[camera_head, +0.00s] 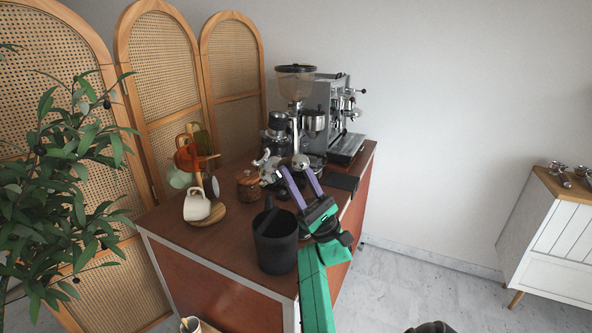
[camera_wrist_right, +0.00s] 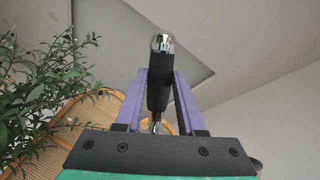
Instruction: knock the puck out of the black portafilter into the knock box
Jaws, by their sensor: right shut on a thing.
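My right gripper (camera_head: 296,176), with purple fingers, is shut on the black portafilter's handle. In the right wrist view the black handle (camera_wrist_right: 158,88) lies between the purple fingers, with a chrome end cap at the top and a metal neck near the palm. In the head view the portafilter's metal head (camera_head: 268,167) seems to show left of the fingertips. The puck cannot be made out. The black round knock box (camera_head: 275,252) stands near the cart's front edge, with a dark bar across its mouth. The gripper is above the cart, behind the knock box's mouth in the picture. My left gripper is out of view.
The wooden cart top (camera_head: 223,233) holds a mug tree with a white cup (camera_head: 197,205), a brown jar (camera_head: 249,187), a grinder (camera_head: 296,85) and an espresso machine (camera_head: 340,105) at the back. A dark mat (camera_head: 341,182) lies at right. A plant stands left.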

